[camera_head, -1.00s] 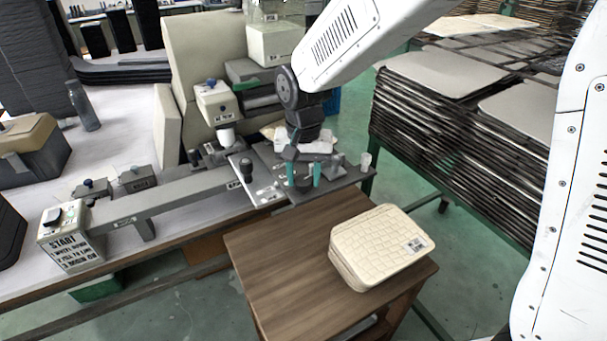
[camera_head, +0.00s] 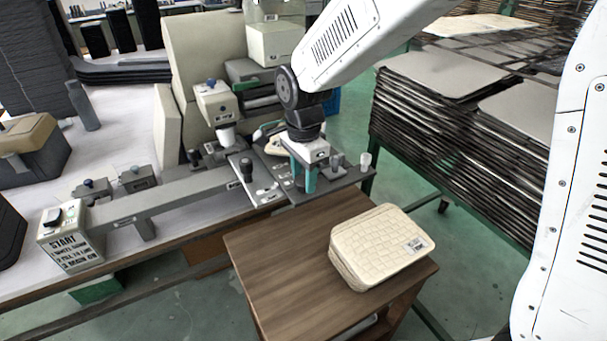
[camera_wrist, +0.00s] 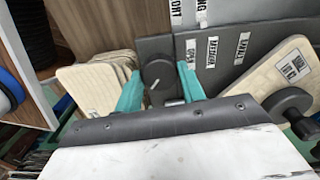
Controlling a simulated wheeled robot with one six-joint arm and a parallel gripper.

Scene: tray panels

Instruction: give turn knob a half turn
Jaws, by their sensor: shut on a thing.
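The turn knob (camera_wrist: 157,72) is a dark round knob with a short white pointer line, seen from above in the wrist view. It sits on a dark grey panel (camera_wrist: 213,60). The pointer line slants slightly, running up to the right. My gripper (camera_wrist: 160,78) has its teal fingers on either side of the knob and is shut on it. In the head view my gripper (camera_head: 302,181) points down at the dark panel at the end of the bench, and the knob there is mostly hidden by the fingers.
A brown stool (camera_head: 275,270) with a cream box (camera_head: 380,245) is in front. Stacked tray racks (camera_head: 430,120) stand right.

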